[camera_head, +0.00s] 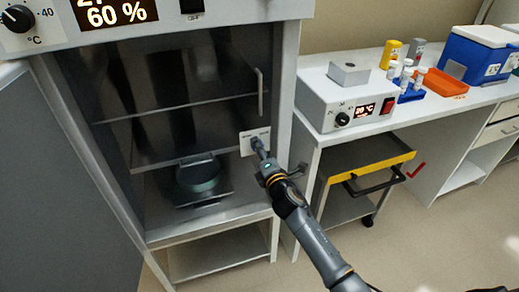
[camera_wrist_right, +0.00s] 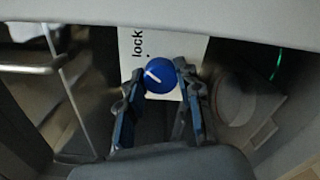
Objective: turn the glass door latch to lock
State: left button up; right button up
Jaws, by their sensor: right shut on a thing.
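The glass door (camera_head: 180,75) of the cabinet appears closed, with a vertical bar handle (camera_head: 260,92) near its right edge. A white latch plate (camera_head: 247,137) sits below the handle. In the right wrist view the latch is a round blue knob (camera_wrist_right: 159,74) with a white line that points up and left. The word "lock" and a small dot show on the plate beside it. My right gripper (camera_head: 258,148) reaches the plate from the front. In the wrist view its fingers (camera_wrist_right: 163,88) are shut on the knob, one on each side. My left gripper is not in view.
A bench (camera_head: 435,115) on the right holds a control box (camera_head: 345,100), a blue tube rack (camera_head: 410,93), an orange tray (camera_head: 445,82) and a blue cooler (camera_head: 478,55). A yellow-edged cart (camera_head: 365,157) stands under it. Open floor lies at the lower right.

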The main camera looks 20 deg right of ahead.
jog(key=shift+m, duration=0.6)
jog(key=o, duration=1.1)
jog(key=shift+o, duration=0.2)
jog(key=s, duration=1.2)
jog(key=shift+d, duration=0.2)
